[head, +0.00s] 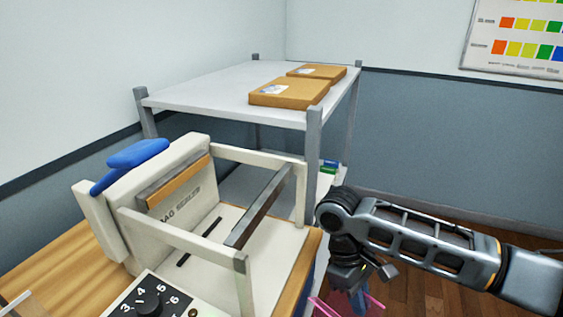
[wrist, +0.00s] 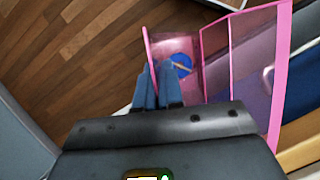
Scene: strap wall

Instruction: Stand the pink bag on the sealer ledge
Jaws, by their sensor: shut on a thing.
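The pink bag (wrist: 216,62) is see-through with bright pink edges and holds a round blue thing. In the wrist view it spreads up and right from my gripper (wrist: 159,72), whose blue-grey fingers are shut on its near left edge. In the head view my gripper (head: 359,298) is at the bottom, right of the sealer, and only pink pieces of the bag (head: 320,306) show beside it. The cream bag sealer (head: 178,205) stands on a wooden bench at left. Its flat cream ledge (head: 273,251) lies beneath a dark crossbar and is clear of bags.
The sealer's side arms and crossbar (head: 262,205) stand over the ledge. A dial panel (head: 148,305) is at its front and a blue handle (head: 137,153) on top. A grey shelf (head: 215,94) behind bears two cardboard boxes (head: 290,92). The wooden floor (head: 440,212) at right is open.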

